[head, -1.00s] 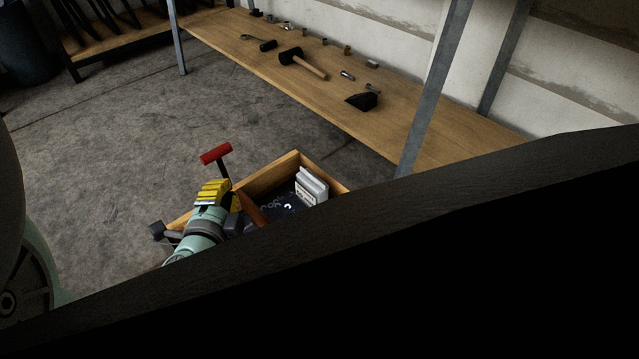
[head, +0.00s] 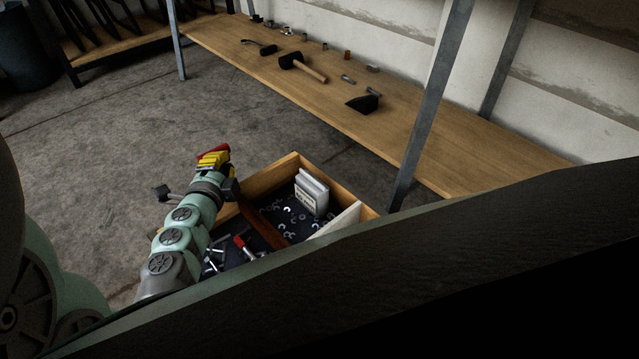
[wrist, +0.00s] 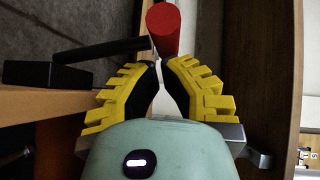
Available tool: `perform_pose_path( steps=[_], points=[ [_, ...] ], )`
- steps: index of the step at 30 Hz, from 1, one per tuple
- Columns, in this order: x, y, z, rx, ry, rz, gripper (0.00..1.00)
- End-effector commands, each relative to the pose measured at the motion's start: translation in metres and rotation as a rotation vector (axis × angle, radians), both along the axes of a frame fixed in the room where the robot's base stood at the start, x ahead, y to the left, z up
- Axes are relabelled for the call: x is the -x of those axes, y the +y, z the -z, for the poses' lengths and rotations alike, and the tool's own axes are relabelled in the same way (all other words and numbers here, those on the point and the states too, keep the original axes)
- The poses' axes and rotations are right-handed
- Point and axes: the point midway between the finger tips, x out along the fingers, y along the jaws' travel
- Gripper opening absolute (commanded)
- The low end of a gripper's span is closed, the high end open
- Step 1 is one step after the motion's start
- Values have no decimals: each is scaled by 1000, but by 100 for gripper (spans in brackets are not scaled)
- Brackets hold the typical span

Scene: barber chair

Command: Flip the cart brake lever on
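The brake lever has a red cylindrical grip (head: 214,151) on a dark stem. In the head view it stands at the far left corner of the wooden tray, mostly behind my gripper (head: 215,160). In the wrist view the red grip (wrist: 163,30) is just beyond my yellow-and-black fingertips (wrist: 159,63). The dark stem (wrist: 105,51) runs left from the grip to a black block by the wooden rim. My fingertips are drawn close together, with nothing clearly held between them. I cannot tell whether they touch the lever.
The wooden tray (head: 268,179) holds a white box (head: 311,193), small metal parts and a red-handled tool (head: 241,241). A wooden shelf (head: 420,135) with a mallet (head: 303,66) lies behind, beside a metal post (head: 425,110). The floor left of the tray is clear.

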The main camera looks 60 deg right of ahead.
Motion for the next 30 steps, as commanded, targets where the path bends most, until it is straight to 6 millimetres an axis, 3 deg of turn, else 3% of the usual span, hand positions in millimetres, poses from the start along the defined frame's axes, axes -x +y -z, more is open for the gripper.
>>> perform_pose_path(
  steps=[30],
  points=[
    [-13, -2, -2, -31, 106, -3, 0]
  ],
)
